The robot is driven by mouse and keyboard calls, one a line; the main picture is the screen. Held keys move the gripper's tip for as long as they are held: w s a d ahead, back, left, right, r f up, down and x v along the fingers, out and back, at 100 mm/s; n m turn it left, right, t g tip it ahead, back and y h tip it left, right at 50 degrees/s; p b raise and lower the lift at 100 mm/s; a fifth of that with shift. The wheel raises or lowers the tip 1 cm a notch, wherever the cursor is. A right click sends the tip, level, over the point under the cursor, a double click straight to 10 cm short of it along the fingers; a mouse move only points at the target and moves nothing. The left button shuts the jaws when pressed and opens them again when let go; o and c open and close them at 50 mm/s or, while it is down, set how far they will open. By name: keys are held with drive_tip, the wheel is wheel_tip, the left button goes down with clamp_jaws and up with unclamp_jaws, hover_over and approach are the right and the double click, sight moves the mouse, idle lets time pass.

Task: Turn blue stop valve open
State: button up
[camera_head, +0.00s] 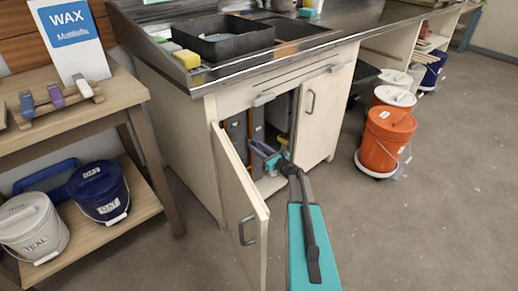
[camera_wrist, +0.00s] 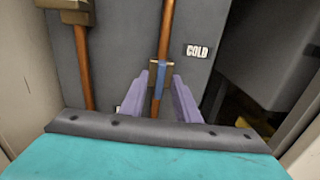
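The blue stop valve (camera_wrist: 160,78) sits on a vertical copper pipe beside a "COLD" label. Its short blue handle points down, roughly in line with the pipe, with a brass body behind it. My gripper (camera_wrist: 160,84) has two purple fingers, one on each side of the handle, with gaps showing between. Whether either finger touches the valve I cannot tell. In the head view my gripper (camera_head: 270,160) reaches into the sink cabinet (camera_head: 181,141), and the valve cannot be made out there.
Another copper pipe (camera_wrist: 82,75) with a brass fitting runs at left. The front floor is clear.

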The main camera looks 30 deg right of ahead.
drive_tip(key=s+d+p, duration=0.1)
drive_tip(key=s+d, duration=0.1)
drive_tip(key=s, duration=1.1)
drive_tip(key=shift+s, duration=0.3)
drive_tip(key=shift+s, duration=0.1)
